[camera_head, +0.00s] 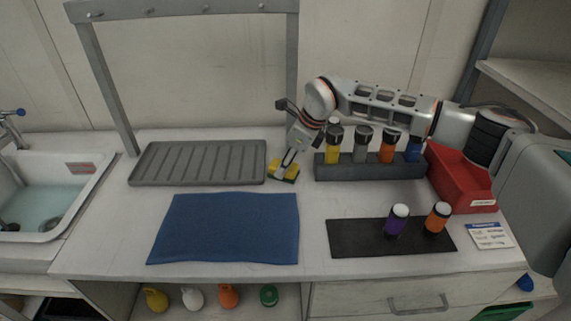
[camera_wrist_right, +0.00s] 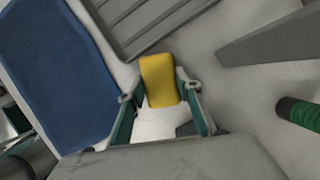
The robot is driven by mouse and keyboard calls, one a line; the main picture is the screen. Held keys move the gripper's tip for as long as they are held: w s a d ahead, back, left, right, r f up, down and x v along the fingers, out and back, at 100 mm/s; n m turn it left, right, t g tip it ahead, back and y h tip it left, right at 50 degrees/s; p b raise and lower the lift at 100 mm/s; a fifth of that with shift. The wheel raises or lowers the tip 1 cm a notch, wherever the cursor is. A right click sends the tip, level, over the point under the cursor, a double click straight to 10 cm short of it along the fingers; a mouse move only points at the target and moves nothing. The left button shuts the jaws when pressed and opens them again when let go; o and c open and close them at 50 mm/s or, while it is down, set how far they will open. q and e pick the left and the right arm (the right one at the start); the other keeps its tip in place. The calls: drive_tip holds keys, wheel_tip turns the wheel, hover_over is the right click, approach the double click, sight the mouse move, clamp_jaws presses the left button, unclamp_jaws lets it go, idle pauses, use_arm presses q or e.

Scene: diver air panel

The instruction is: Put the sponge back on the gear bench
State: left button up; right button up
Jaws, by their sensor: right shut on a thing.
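A yellow sponge (camera_head: 278,170) is on the white bench top (camera_head: 315,222), between the grey drying tray and the bottle rack. My right gripper (camera_head: 285,170) is shut on it, reaching down from the upper right. My left gripper is not in view.
The ribbed grey tray (camera_head: 200,183) is left of the sponge. A dark rack (camera_head: 370,170) with several bottles is right. A blue mat (camera_head: 228,230) and a black mat (camera_head: 350,240) with two bottles lie in front. A sink (camera_head: 50,232) is far left, a red bin (camera_head: 450,175) right.

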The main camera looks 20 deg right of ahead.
drive_tip(key=o, duration=1.1)
drive_tip(key=shift+f, duration=0.15)
drive_tip(key=shift+c, duration=0.2)
drive_tip(key=shift+d+r, duration=0.1)
drive_tip(key=shift+r, duration=0.25)
drive_tip(key=v, duration=1.1)
drive_tip(key=shift+r, duration=0.35)
drive_tip(key=shift+s, duration=0.15)
